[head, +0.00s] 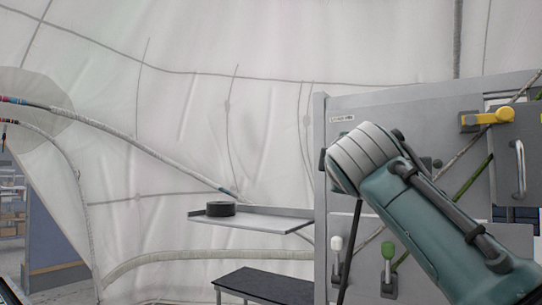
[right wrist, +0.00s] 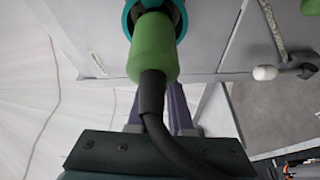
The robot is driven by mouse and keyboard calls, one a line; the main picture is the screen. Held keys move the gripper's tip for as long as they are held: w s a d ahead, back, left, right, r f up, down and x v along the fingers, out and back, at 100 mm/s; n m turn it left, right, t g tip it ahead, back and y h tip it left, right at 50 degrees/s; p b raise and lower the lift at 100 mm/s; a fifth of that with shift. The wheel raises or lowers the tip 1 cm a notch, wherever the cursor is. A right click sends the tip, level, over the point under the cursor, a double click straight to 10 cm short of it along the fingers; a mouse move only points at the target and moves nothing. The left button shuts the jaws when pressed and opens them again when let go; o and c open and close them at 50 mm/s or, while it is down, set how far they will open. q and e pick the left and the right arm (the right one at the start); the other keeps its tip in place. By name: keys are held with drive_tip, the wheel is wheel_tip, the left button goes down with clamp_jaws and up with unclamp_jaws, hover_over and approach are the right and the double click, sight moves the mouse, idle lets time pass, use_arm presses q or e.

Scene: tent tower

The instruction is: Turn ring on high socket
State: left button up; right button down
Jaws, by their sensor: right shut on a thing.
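In the right wrist view a green plug (right wrist: 153,50) with a thick black cable (right wrist: 153,95) points up into a teal ring (right wrist: 178,18) on the grey panel. The plug end is inside or against the ring; the socket itself is hidden. My right gripper (right wrist: 157,92) is shut on the green plug, its fingers partly hidden behind plug and cable. In the head view my right arm covers this part of the panel (head: 345,108), and a bit of teal shows beside the arm. The left gripper is in neither view.
The panel carries a yellow handle (head: 487,117), a metal grip (head: 519,168), a white-knobbed lever (head: 337,243) and a green-knobbed lever (head: 388,250). A dark bench (head: 265,284) stands below.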

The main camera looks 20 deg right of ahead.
drive_tip(key=shift+f, duration=0.1)
idle(0.3)
drive_tip(key=c, duration=0.8)
unclamp_jaws()
drive_tip(key=shift+c, duration=0.2)
drive_tip(key=shift+s+a+b, duration=0.15)
drive_tip(key=shift+s+b, duration=0.1)
drive_tip(key=shift+b, duration=0.1)
drive_tip(key=b+v, duration=0.6)
drive_tip(key=v, duration=0.3)
drive_tip(key=shift+s+a, duration=0.1)
drive_tip(key=shift+s, duration=0.05)
